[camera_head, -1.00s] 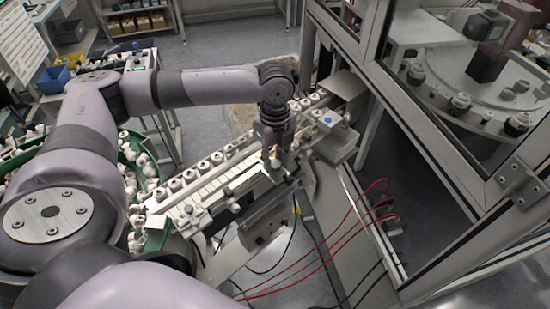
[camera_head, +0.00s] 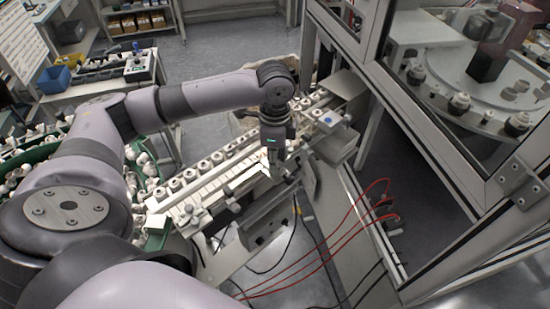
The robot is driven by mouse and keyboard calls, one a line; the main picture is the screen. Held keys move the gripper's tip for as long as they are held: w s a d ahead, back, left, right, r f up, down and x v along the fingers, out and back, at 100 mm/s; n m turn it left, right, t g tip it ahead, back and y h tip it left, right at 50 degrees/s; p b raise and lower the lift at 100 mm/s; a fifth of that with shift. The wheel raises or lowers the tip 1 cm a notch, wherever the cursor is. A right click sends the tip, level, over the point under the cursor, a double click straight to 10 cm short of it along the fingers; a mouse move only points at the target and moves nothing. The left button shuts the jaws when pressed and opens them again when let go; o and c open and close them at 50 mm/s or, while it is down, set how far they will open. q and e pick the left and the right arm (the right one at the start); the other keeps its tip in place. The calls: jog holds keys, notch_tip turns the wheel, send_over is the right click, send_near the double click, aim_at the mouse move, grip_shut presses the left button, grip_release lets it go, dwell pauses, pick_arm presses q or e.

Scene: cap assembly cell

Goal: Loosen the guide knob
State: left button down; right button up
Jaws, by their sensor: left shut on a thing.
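My left gripper (camera_head: 272,164) points down at the near side of the conveyor track (camera_head: 207,186), right of its middle. It is shut on a small part at the guide rail, which I take to be the guide knob; the fingers hide most of it. Another small knob-like fitting (camera_head: 188,209) shows on the near side of the track, further left and apart from the gripper. My right gripper is not in view.
White caps (camera_head: 203,166) stand in a row along the track. A green-rimmed bowl of caps (camera_head: 128,150) is at the left. Red hoses (camera_head: 345,234) hang at the right, beside the glazed machine frame (camera_head: 420,150). Shelves stand at the back.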

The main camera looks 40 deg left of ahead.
pick_arm(q)
jog(key=shift+n, duration=0.5)
jog(key=c, duration=1.3)
grip_release()
notch_tip(320, 180, up, 12)
